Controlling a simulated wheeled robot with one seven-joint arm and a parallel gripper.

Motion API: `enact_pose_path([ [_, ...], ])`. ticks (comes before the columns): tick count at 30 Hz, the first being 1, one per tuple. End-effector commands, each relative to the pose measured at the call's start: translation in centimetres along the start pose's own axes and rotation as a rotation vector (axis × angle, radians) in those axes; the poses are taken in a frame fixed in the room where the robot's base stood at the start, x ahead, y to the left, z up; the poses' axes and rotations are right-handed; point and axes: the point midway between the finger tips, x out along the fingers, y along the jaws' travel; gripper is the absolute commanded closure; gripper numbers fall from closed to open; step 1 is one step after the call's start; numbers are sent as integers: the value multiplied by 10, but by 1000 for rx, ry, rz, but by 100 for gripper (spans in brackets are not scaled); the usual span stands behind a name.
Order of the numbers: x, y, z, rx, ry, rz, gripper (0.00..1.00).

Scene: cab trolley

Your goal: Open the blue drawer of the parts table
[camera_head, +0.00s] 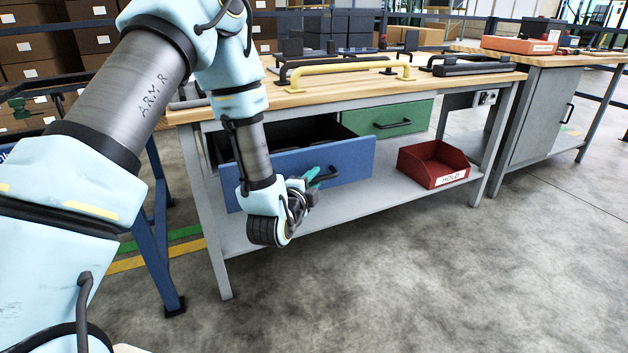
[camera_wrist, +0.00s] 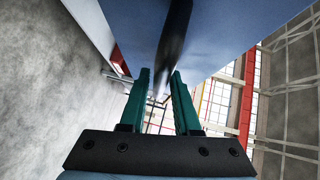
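The blue drawer (camera_head: 345,158) of the parts table is pulled part way out, and its dark inside shows above the front panel. Its black handle (camera_head: 328,175) is on the front panel. My gripper (camera_head: 314,178) is at the left part of this handle. In the wrist view, the two green fingers of my gripper (camera_wrist: 160,75) stand apart, with a gap between them. The dark handle (camera_wrist: 176,35) runs down from the blue front (camera_wrist: 225,25) towards the gap between the fingertips. I cannot tell whether a finger touches it. My wrist hides part of the drawer front.
A closed green drawer (camera_head: 388,119) is to the right of the blue one. A red bin (camera_head: 432,165) marked HOLD stands on the lower shelf (camera_head: 350,208). Yellow and black handles lie on the wooden tabletop (camera_head: 345,84). The floor (camera_head: 430,280) in front is clear.

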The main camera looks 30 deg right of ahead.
Motion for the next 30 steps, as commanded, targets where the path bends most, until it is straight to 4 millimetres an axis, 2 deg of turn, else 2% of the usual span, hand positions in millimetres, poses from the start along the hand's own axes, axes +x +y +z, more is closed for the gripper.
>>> enact_pose_path([
  [1,0,0,0,0,0,0,62],
  [4,0,0,0,0,1,0,53],
  [14,-5,1,-1,0,2,2,53],
  [20,-37,2,-1,2,2,4,53],
  [26,-84,2,0,2,2,5,53],
  [27,-87,-4,-1,0,0,6,53],
  [30,-93,-5,-1,-1,0,6,53],
])
